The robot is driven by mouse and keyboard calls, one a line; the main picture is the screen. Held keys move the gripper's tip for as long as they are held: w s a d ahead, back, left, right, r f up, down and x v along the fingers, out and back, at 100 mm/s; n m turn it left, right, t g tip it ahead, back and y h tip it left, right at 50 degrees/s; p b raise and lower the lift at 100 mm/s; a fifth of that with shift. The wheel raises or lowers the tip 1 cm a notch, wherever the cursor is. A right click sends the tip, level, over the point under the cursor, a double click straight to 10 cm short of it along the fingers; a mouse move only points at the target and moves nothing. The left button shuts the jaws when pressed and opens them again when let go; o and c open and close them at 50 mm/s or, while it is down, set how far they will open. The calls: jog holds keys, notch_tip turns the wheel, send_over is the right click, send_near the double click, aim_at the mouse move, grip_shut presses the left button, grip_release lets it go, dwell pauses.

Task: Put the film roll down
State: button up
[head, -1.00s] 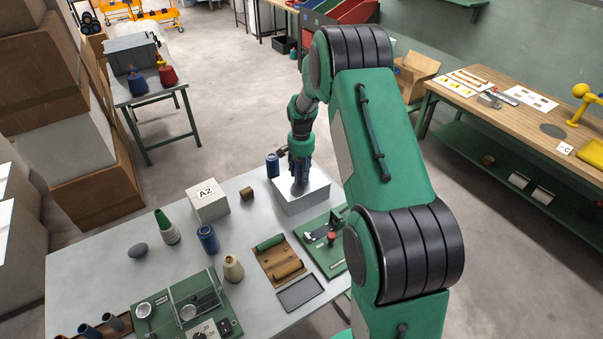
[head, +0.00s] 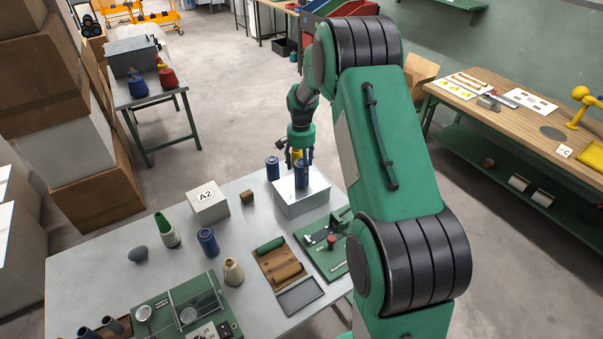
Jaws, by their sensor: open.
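A dark blue film roll (head: 303,178) stands upright on top of a pale box (head: 308,204) at the far edge of the grey table. My gripper (head: 300,160) is open and points down right at the roll's upper end. A finger with a yellow part shows beside the roll's top. From this view I cannot tell whether the fingers still touch it. A second blue roll (head: 272,169) stands just left of it, at the box's left side.
A wooden tray (head: 280,262) and green fixture (head: 325,247) lie in front.

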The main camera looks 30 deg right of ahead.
notch_tip(320, 180, up, 7)
jog(key=shift+r, duration=0.1)
dwell(0.5)
jog(key=shift+a, duration=0.1)
jog(key=shift+a+r, duration=0.1)
jog(key=shift+r, duration=0.2)
jog(key=s+a+r+n+t, duration=0.1)
jog(key=s+a+r+n, duration=0.1)
jog(key=s+a+r, duration=0.75)
jog(key=s+a+r+n+t, duration=0.25)
jog(key=s+a+r, duration=0.45)
jog(key=r, duration=0.6)
jog(key=s+a+r+n+t, duration=0.1)
jog(key=s+a, duration=0.4)
jog(key=s, duration=0.7)
jog(key=s+a+r+n+t, duration=0.1)
jog(key=s+a+n, duration=0.3)
jog(key=s, duration=0.7)
jog(key=shift+s+a, duration=0.35)
jog(key=shift+a, duration=0.2)
